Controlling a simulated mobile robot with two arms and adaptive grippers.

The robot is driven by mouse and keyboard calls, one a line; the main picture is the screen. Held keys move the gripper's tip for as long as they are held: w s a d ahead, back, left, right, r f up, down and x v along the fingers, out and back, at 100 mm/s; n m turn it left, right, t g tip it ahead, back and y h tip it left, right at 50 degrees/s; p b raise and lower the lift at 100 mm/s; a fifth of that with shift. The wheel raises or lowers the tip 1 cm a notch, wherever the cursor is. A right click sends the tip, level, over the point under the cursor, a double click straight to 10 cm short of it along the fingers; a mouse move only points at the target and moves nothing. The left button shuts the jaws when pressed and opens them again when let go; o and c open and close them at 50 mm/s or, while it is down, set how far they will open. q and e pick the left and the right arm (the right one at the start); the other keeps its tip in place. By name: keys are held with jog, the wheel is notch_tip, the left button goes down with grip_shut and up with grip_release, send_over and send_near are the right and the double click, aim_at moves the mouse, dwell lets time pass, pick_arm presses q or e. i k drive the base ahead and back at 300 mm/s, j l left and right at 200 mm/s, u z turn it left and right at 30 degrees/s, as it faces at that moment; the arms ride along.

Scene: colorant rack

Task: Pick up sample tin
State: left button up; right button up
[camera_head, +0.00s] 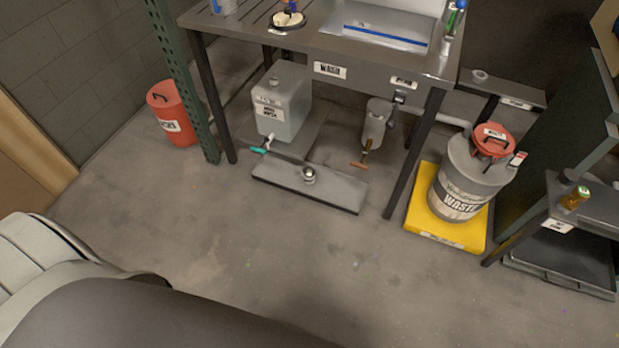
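A small round silver object (308,175), which may be the sample tin, sits on a low grey plate (338,196) on the floor in front of the metal table. It is too small to read any label. A small gold-and-green container (574,198) stands on the dark shelf at the right edge; I cannot tell what it is. Neither of my grippers is in view. Part of my own body fills the lower left.
The metal table (290,40) stands at the back with a white jug (283,95) under it. A grey waste drum (465,185) stands on a yellow base (425,215) at right. A red bin (170,110) stands at left. The floor (300,260) in front is clear.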

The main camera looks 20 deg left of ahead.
aim_at(308, 172)
jog(key=i+j+z, duration=0.15)
jog(key=j, duration=0.25)
jog(key=i+j+z, duration=0.2)
jog(key=j, duration=0.2)
jog(key=i+j+z, duration=0.15)
jog(key=j, duration=0.3)
jog(key=i+j+z, duration=0.15)
jog(key=j, duration=0.3)
jog(key=k, duration=0.05)
